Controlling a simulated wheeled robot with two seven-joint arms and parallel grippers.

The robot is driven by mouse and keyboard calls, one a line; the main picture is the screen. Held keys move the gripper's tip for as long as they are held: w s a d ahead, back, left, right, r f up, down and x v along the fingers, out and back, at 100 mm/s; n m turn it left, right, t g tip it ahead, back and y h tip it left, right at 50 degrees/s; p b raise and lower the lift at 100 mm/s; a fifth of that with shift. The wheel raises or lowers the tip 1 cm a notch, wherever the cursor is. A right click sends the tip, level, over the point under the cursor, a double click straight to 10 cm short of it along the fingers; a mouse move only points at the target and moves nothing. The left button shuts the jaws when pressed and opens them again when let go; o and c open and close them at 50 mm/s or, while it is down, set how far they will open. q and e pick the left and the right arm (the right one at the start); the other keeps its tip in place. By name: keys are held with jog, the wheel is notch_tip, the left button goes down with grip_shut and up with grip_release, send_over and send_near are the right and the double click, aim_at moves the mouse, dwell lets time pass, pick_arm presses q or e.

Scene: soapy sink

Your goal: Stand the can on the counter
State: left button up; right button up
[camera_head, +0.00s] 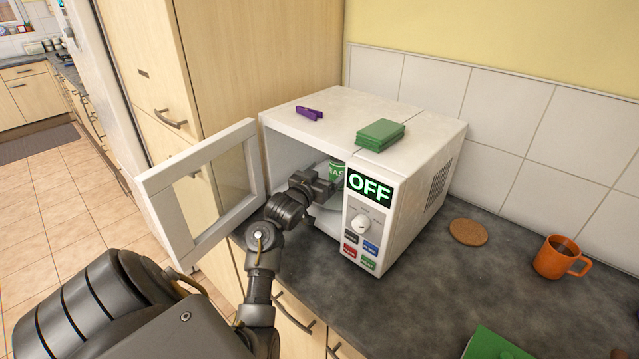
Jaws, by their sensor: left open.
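A green can (337,172) with white lettering stands inside the open microwave (408,190), near its right inner wall. Its lower part is hidden by my gripper and the front panel. My left gripper (326,180) reaches in through the microwave opening, with its fingers at the can. It is open; whether the fingers touch the can cannot be told. The grey counter (440,295) runs in front and to the right of the microwave. My right gripper is not in view.
The microwave door (205,190) stands open to the left, beside my arm. Green sponges (380,134) and a purple item (309,113) lie on top. A cork coaster (468,232), an orange mug (562,258) and a green object (495,346) are on the counter, with clear room between.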

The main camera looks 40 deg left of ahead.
aim_at(335, 165)
pick_arm(q)
jog(key=v, duration=0.3)
jog(key=shift+s, duration=0.2)
jog(key=shift+o, duration=0.4)
jog(key=shift+s+a, duration=0.15)
jog(key=shift+s, duration=0.1)
jog(key=shift+g, duration=0.3)
jog(key=x, duration=0.5)
jog(key=shift+w+b, duration=0.3)
jog(key=shift+w, duration=0.1)
jog(key=shift+w+r, duration=0.1)
jog(key=shift+w, duration=0.2)
jog(key=b+x, duration=0.3)
jog(key=x, duration=0.1)
jog(key=shift+w+d+f+b, duration=0.15)
jog(key=shift+d+f+b, duration=0.15)
jog(key=shift+d, duration=0.05)
jog(key=shift+w+a+r, duration=0.1)
jog(key=shift+w+a, duration=0.05)
jog(key=shift+w, duration=0.3)
jog(key=shift+s+r, duration=0.1)
